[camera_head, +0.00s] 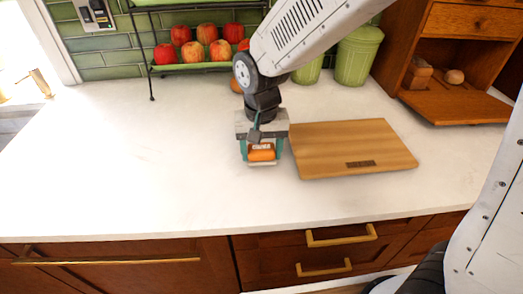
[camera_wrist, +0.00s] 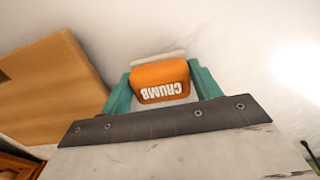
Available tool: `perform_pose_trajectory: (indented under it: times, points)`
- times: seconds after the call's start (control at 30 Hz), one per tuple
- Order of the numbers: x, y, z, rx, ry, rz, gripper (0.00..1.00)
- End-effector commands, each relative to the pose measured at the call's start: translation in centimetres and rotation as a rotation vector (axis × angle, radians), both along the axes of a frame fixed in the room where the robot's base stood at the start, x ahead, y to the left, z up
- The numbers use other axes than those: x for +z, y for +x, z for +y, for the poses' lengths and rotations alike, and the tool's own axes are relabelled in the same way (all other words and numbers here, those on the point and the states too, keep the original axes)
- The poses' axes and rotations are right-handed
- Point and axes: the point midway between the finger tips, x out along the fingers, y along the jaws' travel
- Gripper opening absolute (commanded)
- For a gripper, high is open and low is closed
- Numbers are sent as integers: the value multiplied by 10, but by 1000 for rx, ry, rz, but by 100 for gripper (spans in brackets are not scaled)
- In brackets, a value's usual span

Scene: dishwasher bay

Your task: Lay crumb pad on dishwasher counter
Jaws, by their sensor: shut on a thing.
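The crumb pad (camera_head: 261,153) is a small orange block with a pale lower edge. In the wrist view the pad (camera_wrist: 160,82) shows the word CRUMB upside down. My gripper (camera_head: 262,154) is shut on it, with a teal finger on each side; the fingers also show in the wrist view (camera_wrist: 161,88). The white counter (camera_head: 130,150) lies under the pad. The pad is at or just above the counter surface, left of the cutting board; I cannot tell whether it touches.
A wooden cutting board (camera_head: 350,148) lies close to the right of my gripper. A rack of apples (camera_head: 205,50) and green canisters (camera_head: 357,55) stand at the back. A wooden cabinet (camera_head: 455,60) is at the back right. The counter's left side is clear.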

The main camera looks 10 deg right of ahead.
Motion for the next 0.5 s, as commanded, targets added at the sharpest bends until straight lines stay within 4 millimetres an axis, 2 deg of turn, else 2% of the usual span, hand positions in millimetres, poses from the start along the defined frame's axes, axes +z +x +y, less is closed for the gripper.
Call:
perform_pose_trajectory:
  times: [0.4,0.43,0.5]
  points:
    - [-9,0,0,0,0,0,41]
    - [-8,0,0,0,1,-1,68]
    - [-8,0,0,0,1,-1,84]
